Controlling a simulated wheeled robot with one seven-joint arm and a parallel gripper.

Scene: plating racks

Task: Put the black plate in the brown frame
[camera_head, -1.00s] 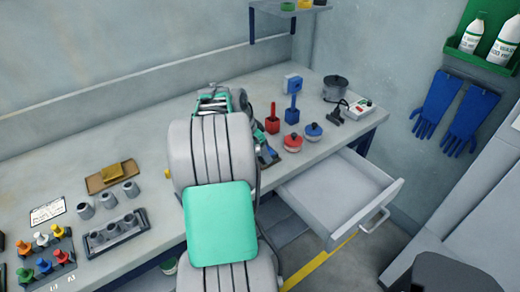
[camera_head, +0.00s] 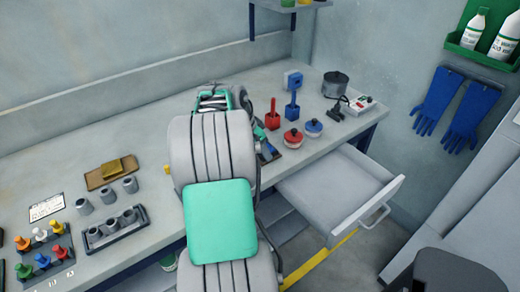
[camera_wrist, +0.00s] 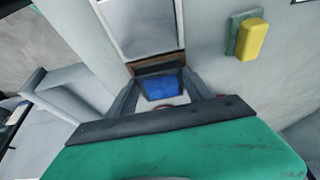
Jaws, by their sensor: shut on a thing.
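In the wrist view my gripper (camera_wrist: 165,98) shows two dark grey fingers beyond its green body. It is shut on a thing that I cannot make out. A blue patch (camera_wrist: 162,84) shows between the fingers, with a brown strip (camera_wrist: 157,66) just above it. In the head view a small blue and brown item (camera_head: 268,152) shows at the right edge of my arm, near its far end. My arm hides most of that area and the fingers. I cannot pick out the black plate, nor tell whether the brown strip is the brown frame.
Red (camera_head: 272,118) and blue (camera_head: 292,108) tools, small lidded pots (camera_head: 293,138) and a grey pot (camera_head: 335,84) stand right of my arm. An open drawer (camera_head: 340,198) juts out below the bench. A brown tray (camera_head: 96,180) and grey cylinders (camera_head: 107,196) are at left.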

